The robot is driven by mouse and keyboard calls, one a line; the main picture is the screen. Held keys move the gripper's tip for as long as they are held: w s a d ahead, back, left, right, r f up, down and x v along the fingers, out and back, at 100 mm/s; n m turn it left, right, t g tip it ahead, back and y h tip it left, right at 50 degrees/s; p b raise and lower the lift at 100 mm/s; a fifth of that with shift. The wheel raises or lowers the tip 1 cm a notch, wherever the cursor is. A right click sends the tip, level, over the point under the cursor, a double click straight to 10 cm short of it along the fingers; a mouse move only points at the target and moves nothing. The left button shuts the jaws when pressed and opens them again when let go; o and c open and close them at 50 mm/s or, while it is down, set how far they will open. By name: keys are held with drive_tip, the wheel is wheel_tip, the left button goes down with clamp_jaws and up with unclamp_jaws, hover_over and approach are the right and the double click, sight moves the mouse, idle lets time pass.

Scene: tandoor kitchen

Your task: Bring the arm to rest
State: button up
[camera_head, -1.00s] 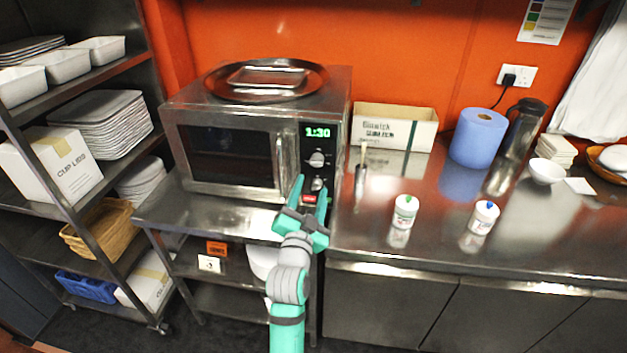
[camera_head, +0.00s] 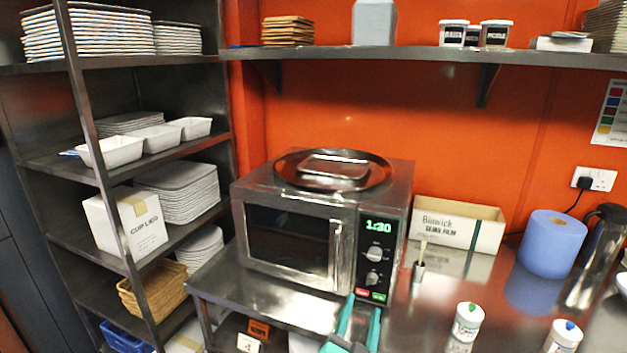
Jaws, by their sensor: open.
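My gripper (camera_head: 361,312) is at the bottom of the head view, just below the control panel of a steel microwave (camera_head: 290,245). Its two green fingers are apart, with nothing seen between them. The fingertips show in front of the microwave's lower right corner, near a red and a green button; I cannot tell whether they touch it. The rest of my arm is out of the picture. The microwave door is shut and its display (camera_head: 379,227) reads 1:30.
A round tray (camera_head: 290,174) lies on the microwave. A film box (camera_head: 457,224), blue paper roll (camera_head: 552,244) and two white bottles (camera_head: 467,322) (camera_head: 562,338) stand on the steel counter to the right. A loaded shelf rack (camera_head: 75,175) is left; a wall shelf (camera_head: 400,57) runs above.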

drive_tip(key=s+a+f+n+y, duration=0.35)
drive_tip(key=s+f, duration=0.45)
drive_tip(key=s, duration=0.3)
drive_tip(key=s+a+f+n+y, duration=0.2)
drive_tip(key=s+f+n, duration=0.3)
drive_tip(key=s+f, duration=0.5)
drive_tip(key=s+a+g, duration=0.1)
drive_tip(key=s+a, duration=0.2)
drive_tip(key=s, duration=0.9)
drive_tip(key=s+a+g+y, duration=0.1)
drive_tip(key=s+a, duration=0.3)
drive_tip(key=s, duration=0.8)
drive_tip(key=shift+s+a+r+n+g, duration=0.2)
drive_tip(key=shift+s+r+n+g, duration=0.15)
drive_tip(key=shift+r+g, duration=0.1)
